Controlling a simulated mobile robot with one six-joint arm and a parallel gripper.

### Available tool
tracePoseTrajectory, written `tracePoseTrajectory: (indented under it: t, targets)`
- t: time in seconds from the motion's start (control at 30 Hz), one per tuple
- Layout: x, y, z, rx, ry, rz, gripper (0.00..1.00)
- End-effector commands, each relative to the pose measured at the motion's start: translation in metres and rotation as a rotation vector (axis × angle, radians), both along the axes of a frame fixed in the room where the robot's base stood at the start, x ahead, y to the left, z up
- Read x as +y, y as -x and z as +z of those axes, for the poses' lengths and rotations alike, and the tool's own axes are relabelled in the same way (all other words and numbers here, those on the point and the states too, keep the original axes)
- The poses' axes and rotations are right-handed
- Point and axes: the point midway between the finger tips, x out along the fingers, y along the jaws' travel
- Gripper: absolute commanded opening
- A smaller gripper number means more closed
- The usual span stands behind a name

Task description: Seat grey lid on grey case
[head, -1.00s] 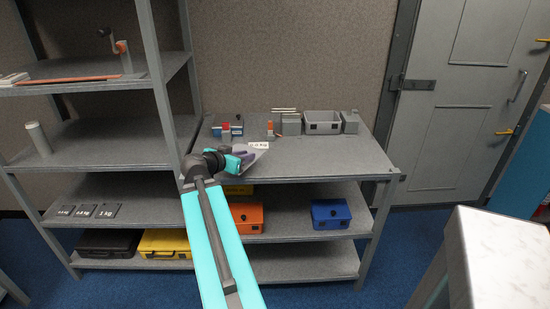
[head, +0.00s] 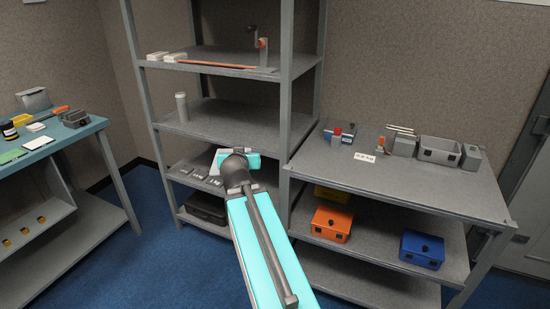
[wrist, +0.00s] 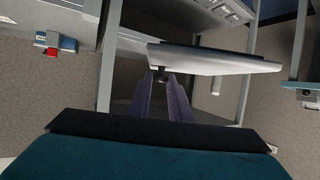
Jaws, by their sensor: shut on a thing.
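My gripper (wrist: 161,82) is shut on the small dark knob of the grey lid (wrist: 215,60). In the wrist view the lid is a flat pale panel seen nearly edge-on, reaching out to the right of the fingertips. In the head view my gripper (head: 240,160) is in front of the left shelf rack, and only part of the lid shows beyond it. The grey case (head: 440,152) appears to be the open grey box with dark latches on the right table's top, well to the right of my gripper and apart from the lid.
The right table (head: 400,188) also bears a grey block (head: 404,146), a blue-and-red item (head: 340,133) and a small label card (head: 365,158). Orange (head: 331,224) and blue (head: 422,249) cases sit below. A teal bench (head: 50,140) is at left.

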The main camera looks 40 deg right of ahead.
Motion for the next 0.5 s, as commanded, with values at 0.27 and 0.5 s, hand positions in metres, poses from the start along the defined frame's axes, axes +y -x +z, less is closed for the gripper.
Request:
tracePoseTrajectory:
  t: [0.27,0.5]
  targets:
    - [0.101,-0.045,0.016,-0.012,0.002,0.24,0.0]
    - [0.188,-0.077,0.033,-0.011,0.003,0.428,0.0]
